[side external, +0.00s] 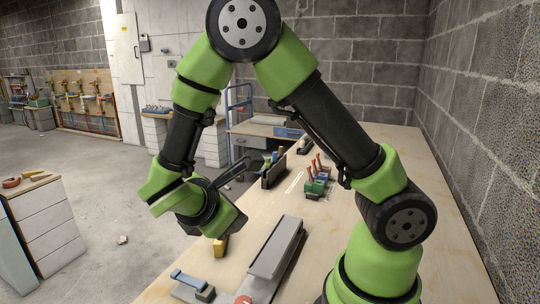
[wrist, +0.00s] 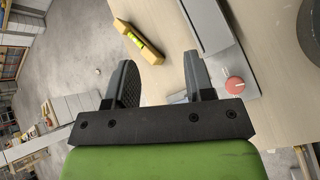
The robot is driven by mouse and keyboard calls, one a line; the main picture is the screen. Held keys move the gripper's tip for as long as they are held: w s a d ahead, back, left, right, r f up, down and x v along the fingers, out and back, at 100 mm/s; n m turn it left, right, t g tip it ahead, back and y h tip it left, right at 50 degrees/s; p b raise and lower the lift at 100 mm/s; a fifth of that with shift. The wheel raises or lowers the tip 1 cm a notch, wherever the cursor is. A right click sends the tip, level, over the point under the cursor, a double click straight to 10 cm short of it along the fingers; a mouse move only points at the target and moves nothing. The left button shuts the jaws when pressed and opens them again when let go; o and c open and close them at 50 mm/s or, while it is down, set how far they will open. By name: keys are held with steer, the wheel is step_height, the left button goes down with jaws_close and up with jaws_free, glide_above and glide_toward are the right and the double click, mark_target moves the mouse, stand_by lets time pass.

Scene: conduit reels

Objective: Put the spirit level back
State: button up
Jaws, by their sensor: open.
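The spirit level is a short yellow bar with a green vial. It lies on the wooden bench near its left edge, and in the wrist view the level (wrist: 138,42) is beyond my fingertips, slanted. In the side view a small yellow piece (side external: 220,246), probably its end, shows below my wrist, the rest hidden. My gripper (wrist: 160,62) is open, with nothing between its fingers. I cannot tell which place on the bench is the level's own.
A long grey box (side external: 278,246) stands on the bench, with a red disc (wrist: 235,85) near its end. A dark holder (side external: 273,172) and a rack of red-handled tools (side external: 318,184) stand farther back.

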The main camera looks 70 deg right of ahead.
steer(key=s+a+r+m+t+y, duration=0.2)
steer(key=s+r+m+t+y, duration=0.1)
steer(key=s+r+m+y, duration=0.2)
steer(key=s+a+r+m+t+y, duration=0.3)
steer(key=s+r+m+y, duration=0.3)
steer(key=r+m, duration=0.4)
steer(key=shift+s+a+m+t+y, duration=0.2)
steer(key=shift+m+t+y, duration=0.3)
steer(key=shift+m, duration=0.4)
